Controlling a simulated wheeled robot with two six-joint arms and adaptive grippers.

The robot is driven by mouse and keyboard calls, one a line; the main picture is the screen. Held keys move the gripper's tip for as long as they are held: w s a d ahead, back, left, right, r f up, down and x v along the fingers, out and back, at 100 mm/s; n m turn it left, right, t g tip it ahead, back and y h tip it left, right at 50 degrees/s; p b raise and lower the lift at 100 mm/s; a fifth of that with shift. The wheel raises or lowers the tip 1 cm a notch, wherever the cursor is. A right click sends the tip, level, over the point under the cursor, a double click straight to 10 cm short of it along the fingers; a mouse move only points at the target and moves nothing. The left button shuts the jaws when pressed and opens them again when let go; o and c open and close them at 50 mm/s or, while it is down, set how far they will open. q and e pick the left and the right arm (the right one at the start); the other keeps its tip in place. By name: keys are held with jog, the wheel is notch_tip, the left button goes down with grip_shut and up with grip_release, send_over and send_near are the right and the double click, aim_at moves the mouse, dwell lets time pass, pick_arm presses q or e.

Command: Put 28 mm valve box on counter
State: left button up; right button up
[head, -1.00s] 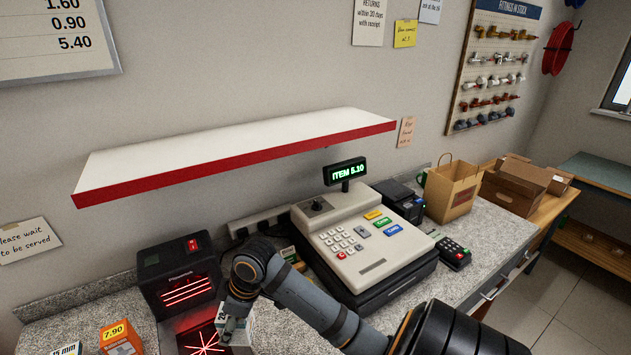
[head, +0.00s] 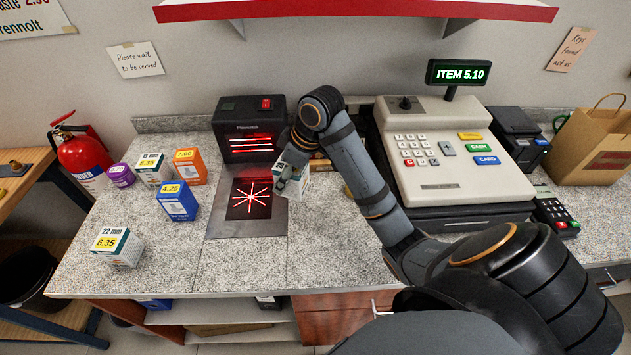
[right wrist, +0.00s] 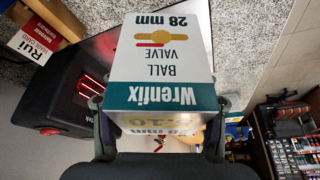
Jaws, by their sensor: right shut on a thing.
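The 28 mm valve box (head: 298,184) is white and teal. In the right wrist view the box (right wrist: 162,55) reads "Wrenfix BALL VALVE 28 mm", upside down. My right gripper (head: 287,175) is shut on it, with one finger on each side in the wrist view. In the head view it is at the right edge of the scanner's red-lit plate (head: 243,204). I cannot tell whether the box touches the surface. My left gripper is not in view.
The black scanner (head: 250,115) stands behind the plate, the cash register (head: 440,150) to the right, its display (head: 456,73) reading "ITEM 5.10". Left stand a blue box (head: 178,203), an orange box (head: 190,168), a 35 mm box (head: 153,170), a 22 mm box (head: 118,248) and purple tape (head: 120,175).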

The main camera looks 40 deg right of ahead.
jog(key=w+d+f+p, duration=0.1)
jog(key=d+f, duration=0.1)
jog(key=w+d+f, duration=0.1)
jog(key=d+f, duration=0.1)
jog(key=d, duration=0.1)
jog(key=w+d+f+p, duration=0.1)
jog(key=d+f, duration=0.2)
jog(key=shift+p, duration=0.3)
jog(key=f+p, duration=0.1)
jog(key=f, duration=0.2)
jog(key=shift+d+p, duration=0.2)
jog(key=shift+p, duration=0.15)
jog(key=shift+w+f, duration=0.1)
jog(key=shift+f, duration=0.25)
jog(key=o, duration=1.6)
jog(key=shift+f, duration=0.1)
